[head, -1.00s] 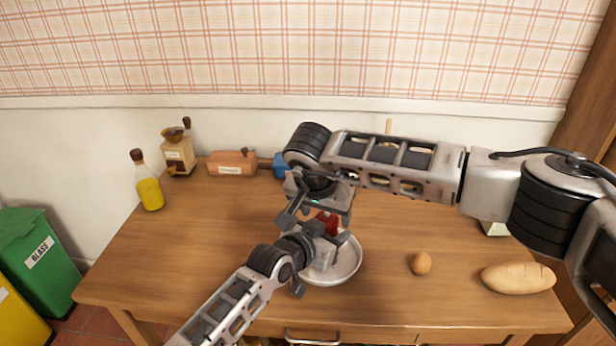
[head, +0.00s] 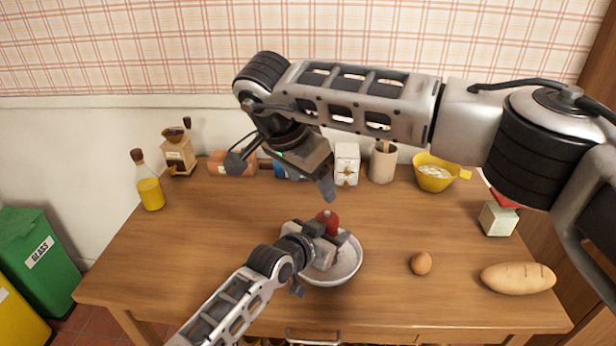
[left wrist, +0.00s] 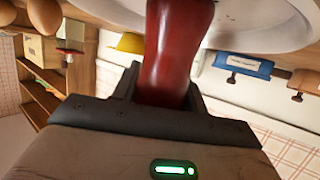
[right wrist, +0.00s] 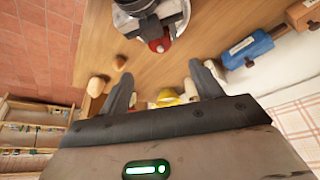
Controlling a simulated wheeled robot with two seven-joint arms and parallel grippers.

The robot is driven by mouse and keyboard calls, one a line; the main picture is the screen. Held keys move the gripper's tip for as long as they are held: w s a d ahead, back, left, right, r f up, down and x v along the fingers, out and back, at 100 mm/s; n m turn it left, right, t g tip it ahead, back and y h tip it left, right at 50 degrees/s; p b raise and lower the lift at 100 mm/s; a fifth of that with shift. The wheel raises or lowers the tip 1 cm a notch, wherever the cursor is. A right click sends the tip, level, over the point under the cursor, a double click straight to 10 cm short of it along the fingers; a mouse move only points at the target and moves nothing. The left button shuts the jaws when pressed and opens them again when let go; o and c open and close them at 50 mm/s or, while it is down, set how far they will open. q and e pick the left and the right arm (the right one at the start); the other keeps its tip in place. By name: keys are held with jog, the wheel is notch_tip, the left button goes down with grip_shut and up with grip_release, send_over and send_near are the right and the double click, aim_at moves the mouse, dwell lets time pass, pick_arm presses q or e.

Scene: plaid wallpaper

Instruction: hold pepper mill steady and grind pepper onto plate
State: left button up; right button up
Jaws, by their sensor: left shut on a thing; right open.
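The red pepper mill (head: 327,221) stands over the white plate (head: 350,270); its lower part is hidden by my left gripper in the head view. My left gripper (head: 335,240) is shut on the mill, and the left wrist view shows the red body (left wrist: 172,50) between its fingers. My right gripper (head: 282,175) is open and empty, raised above and behind the mill, apart from it. In the right wrist view the mill's red top (right wrist: 160,44) shows beyond the open fingers (right wrist: 158,85).
An egg (head: 421,263) and a bread loaf (head: 517,278) lie right of the plate. A yellow bowl (head: 434,175), a utensil pot (head: 383,163), a white box (head: 347,165) and a coffee grinder (head: 178,153) stand along the back. An oil bottle (head: 150,188) stands left. The table's left-middle is clear.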

aim_at(326, 218)
dwell(0.3)
jog(key=w+d+f+n, duration=0.1)
jog(key=f, duration=0.3)
jog(key=w+d+f+n+y, duration=0.1)
jog(key=f+n, duration=0.1)
jog(key=f, duration=0.1)
jog(key=w+d+f+n, duration=0.1)
jog(key=f+n, duration=0.1)
jog(key=f, duration=0.2)
jog(key=shift+w+d+f+t+y, duration=0.2)
jog(key=shift+f+t+y, duration=0.1)
jog(key=shift+f+t, duration=0.1)
jog(key=shift+r, duration=0.1)
jog(key=shift+c, duration=0.4)
jog(key=c, duration=0.9)
